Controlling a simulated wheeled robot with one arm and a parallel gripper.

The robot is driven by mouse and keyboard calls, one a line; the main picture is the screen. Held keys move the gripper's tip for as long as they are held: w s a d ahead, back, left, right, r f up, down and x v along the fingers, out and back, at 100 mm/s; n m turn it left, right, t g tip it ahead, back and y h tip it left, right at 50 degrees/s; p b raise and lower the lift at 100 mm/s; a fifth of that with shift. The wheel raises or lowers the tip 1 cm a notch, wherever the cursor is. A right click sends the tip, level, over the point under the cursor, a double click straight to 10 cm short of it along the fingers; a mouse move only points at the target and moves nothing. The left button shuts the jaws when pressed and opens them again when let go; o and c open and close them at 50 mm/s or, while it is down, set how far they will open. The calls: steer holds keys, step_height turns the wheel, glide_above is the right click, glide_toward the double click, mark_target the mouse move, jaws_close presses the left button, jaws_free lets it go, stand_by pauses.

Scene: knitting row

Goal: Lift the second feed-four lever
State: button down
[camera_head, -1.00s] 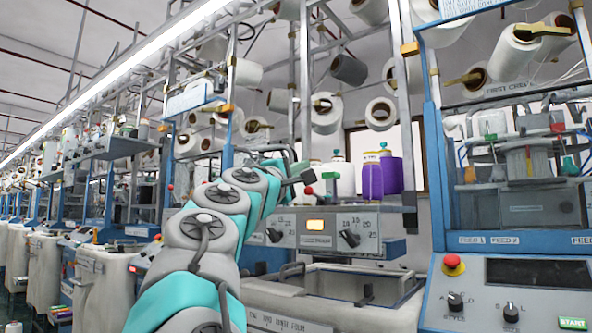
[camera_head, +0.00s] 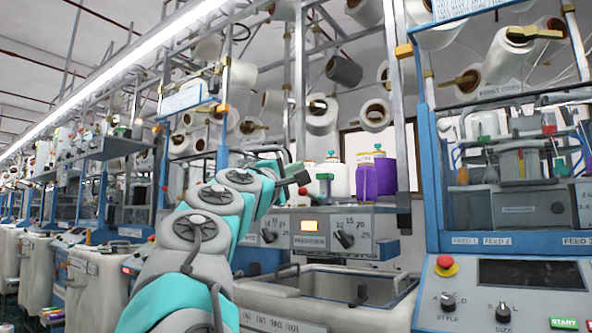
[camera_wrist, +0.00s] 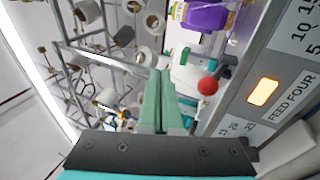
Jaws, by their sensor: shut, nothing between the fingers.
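A red ball knob (camera_wrist: 207,86) on a short lever stands right of my fingers in the wrist view, beside a panel marked FEED FOUR (camera_wrist: 292,96) with a lit orange window. A red knob (camera_head: 303,190) also shows in the head view, just below the dark end of my arm. I cannot tell from the frames whether it is the second lever. My gripper (camera_wrist: 160,78) has pale green fingers pressed together with nothing between them. The fingertips appear apart from the knob. In the head view my arm partly hides the area around the lever.
Metal posts and yarn spools (camera_head: 322,116) fill the space behind. An open bin (camera_head: 345,283) is below. A blue-framed machine with a red button (camera_head: 446,265) stands at right.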

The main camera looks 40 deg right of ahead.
steer(key=s+a+f+b, duration=0.2)
steer(key=a+f, duration=0.6)
steer(key=a, duration=0.2)
steer(key=shift+s+b, duration=0.2)
steer(key=shift+b, duration=0.1)
stand_by(0.4)
